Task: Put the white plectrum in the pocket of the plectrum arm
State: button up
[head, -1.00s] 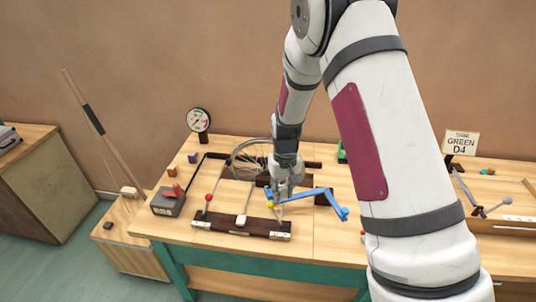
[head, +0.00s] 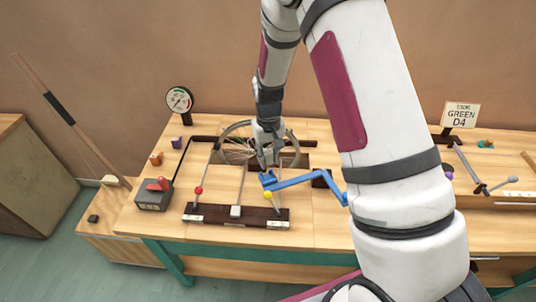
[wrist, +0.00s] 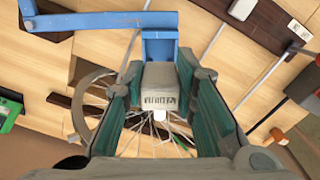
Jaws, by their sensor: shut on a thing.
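The white plectrum (wrist: 159,90), a pale block with dark marks and a small white tip, is between the fingers of my gripper (wrist: 160,72) in the wrist view. My gripper is shut on it. The blue plectrum arm (head: 300,181) lies across the right of the work area in the head view, and its beam (wrist: 100,20) runs along the top left of the wrist view. Its blue pocket end (wrist: 160,45) is right beside the plectrum, lined up with it. I cannot tell whether they touch. In the head view my gripper (head: 268,160) is just behind the pocket end and hides the plectrum.
A spoked wheel (head: 237,135) stands behind my gripper. A dark rail (head: 240,217) with red-tipped and yellow-tipped rods is in front. A grey box with a red lever (head: 154,196) is at left, a gauge (head: 180,99) behind. Bare table lies right of the rail.

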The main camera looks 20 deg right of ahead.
jog(key=shift+f+b, duration=1.05)
jog(key=shift+f, duration=2.55)
jog(key=shift+s+f, duration=0.25)
jog(key=shift+f, duration=0.3)
jog(key=o, duration=0.8)
jog(key=shift+o, duration=1.4)
jog(key=shift+f, duration=0.15)
jog(key=shift+w+r, duration=0.15)
jog(key=shift+r, duration=0.05)
jog(key=shift+r, duration=0.25)
notch_tip(320, 180, up, 12)
jog(key=shift+f, duration=0.25)
